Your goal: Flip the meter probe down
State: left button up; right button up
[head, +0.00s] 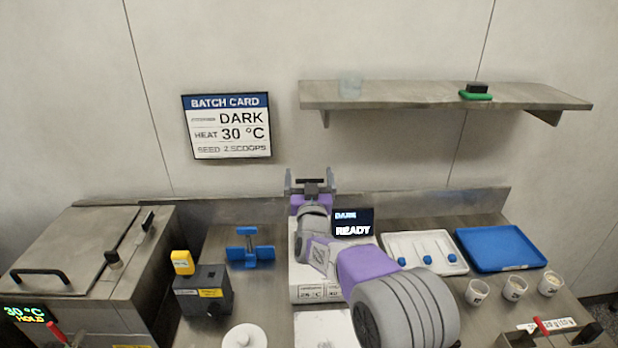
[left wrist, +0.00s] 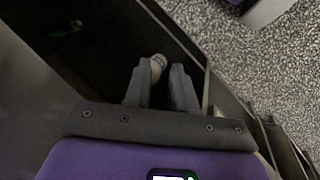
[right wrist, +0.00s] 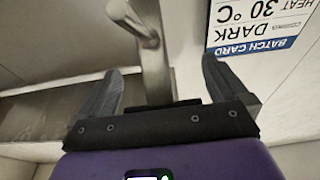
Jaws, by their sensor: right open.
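The meter (head: 307,292) is a pale box at the middle of the bench with a dark display (head: 352,223) reading DARK and READY. My right gripper (head: 311,180) is above the back of the meter, its fingers spread. In the right wrist view a grey metal arm with a rounded end, apparently the meter probe (right wrist: 152,60), stands between the open fingers (right wrist: 162,75), with visible gaps on both sides. My right arm hides much of the meter in the head view. My left gripper (left wrist: 160,75) shows only in its wrist view, fingers apart, over a dark area.
A batch card (head: 228,126) hangs on the wall beside a shelf (head: 420,95). A lidded steel tank (head: 75,250) stands left, near a black box (head: 203,290) and a blue stand (head: 250,248). Right are a white tray (head: 395,242), a blue tray (head: 500,248) and cups (head: 514,289).

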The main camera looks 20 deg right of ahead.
jog(key=v, duration=0.7)
jog(key=shift+s, duration=0.2)
jog(key=shift+a, duration=0.1)
